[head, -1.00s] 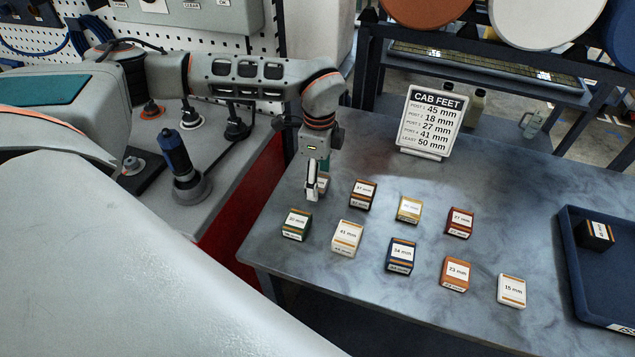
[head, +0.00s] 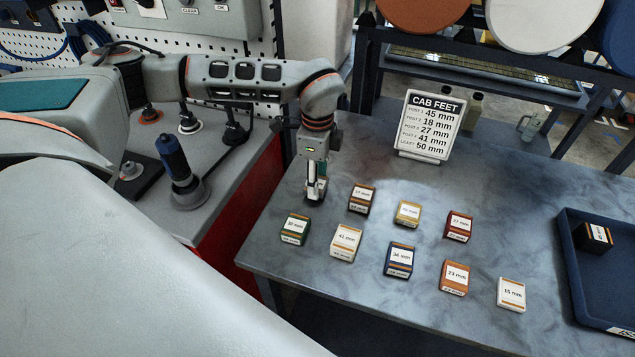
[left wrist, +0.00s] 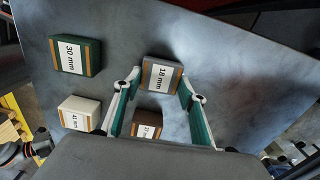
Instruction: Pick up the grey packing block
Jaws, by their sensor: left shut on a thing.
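The grey packing block (left wrist: 160,76), with orange-brown bands and an "18 mm" label, is between the two fingers of my left gripper (left wrist: 164,84) in the left wrist view. The left gripper is shut on it. In the head view my left gripper (head: 316,190) points straight down at the table's left rear part, behind the green block, and largely hides the grey block. I cannot tell whether the block is clear of the table. My right gripper is not in view.
Close by stand a green 30 mm block (head: 295,229), a cream 41 mm block (head: 345,242) and a dark brown block (head: 361,198). Several other blocks are to the right. A "CAB FEET" sign (head: 431,125) stands behind; a blue tray (head: 575,270) holds a black block.

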